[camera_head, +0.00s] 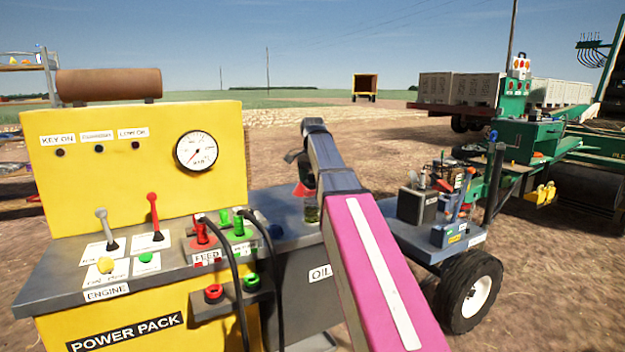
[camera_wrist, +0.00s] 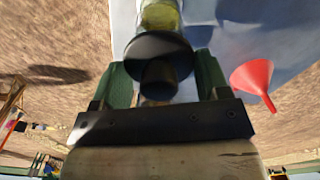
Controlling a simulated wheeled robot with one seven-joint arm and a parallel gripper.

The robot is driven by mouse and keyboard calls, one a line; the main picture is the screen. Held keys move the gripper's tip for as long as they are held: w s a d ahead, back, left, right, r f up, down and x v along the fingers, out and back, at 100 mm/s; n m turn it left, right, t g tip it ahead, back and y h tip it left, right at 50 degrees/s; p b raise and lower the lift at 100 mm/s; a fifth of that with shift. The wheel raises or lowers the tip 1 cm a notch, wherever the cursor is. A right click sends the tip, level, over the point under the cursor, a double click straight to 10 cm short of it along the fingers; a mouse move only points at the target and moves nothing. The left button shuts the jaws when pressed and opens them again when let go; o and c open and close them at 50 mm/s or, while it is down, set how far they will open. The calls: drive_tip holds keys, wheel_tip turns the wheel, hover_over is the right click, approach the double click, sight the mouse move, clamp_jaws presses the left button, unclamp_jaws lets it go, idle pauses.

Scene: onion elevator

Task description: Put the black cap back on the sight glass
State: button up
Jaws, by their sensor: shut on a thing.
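The black cap (camera_wrist: 158,47) is a round dark disc with a stubby knob, seen in the wrist view. My gripper (camera_wrist: 161,78) has green fingers on both sides of the knob and is shut on the cap. The sight glass (camera_wrist: 160,15) shows just beyond the cap, as a clear cylinder with yellow-green liquid. In the head view the sight glass (camera_head: 311,208) stands on the grey top of the power pack, below my gripper (camera_head: 306,172). The cap covers part of the glass in the wrist view, and I cannot tell whether they touch.
A red funnel (camera_wrist: 254,78) lies close to the sight glass on the grey top. Hoses, levers and red and green couplings (camera_head: 201,237) stand to the left. A yellow panel with a gauge (camera_head: 196,151) rises behind them. A wheeled cart (camera_head: 440,235) stands to the right.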

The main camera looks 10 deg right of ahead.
drive_tip(key=shift+f, duration=0.8)
idle(1.2)
idle(0.4)
drive_tip(key=o, duration=1)
drive_tip(key=shift+o, duration=0.2)
drive_tip(key=shift+r, duration=0.1)
drive_tip(key=shift+r, duration=3.4)
